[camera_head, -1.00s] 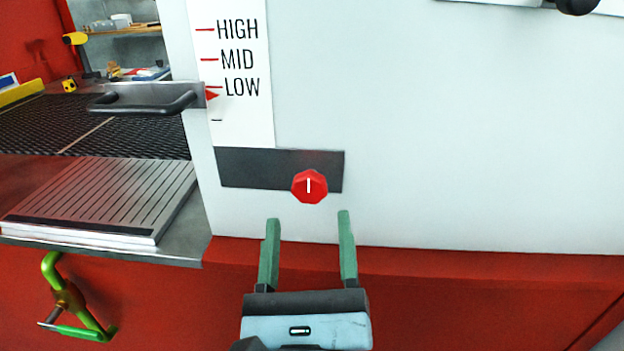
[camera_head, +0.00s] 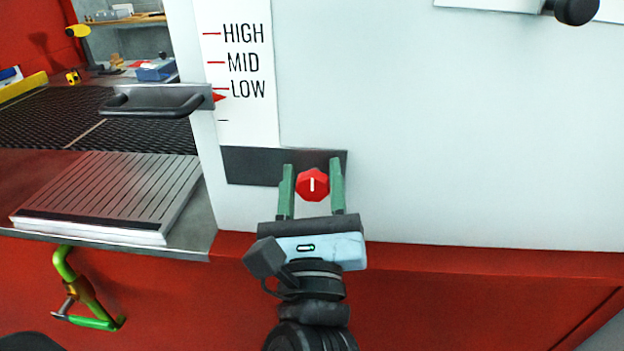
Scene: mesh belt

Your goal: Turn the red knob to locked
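The red knob (camera_head: 312,185) sits on a dark plate (camera_head: 252,166) on the white panel. Its white mark points straight up. No label for locked can be read on the plate.
A scale marked HIGH, MID and LOW (camera_head: 240,75) is above the plate, with a red pointer near LOW. A dark handle (camera_head: 155,103) juts out at left above the mesh belt (camera_head: 50,118). A green clamp (camera_head: 85,295) hangs below the ledge.

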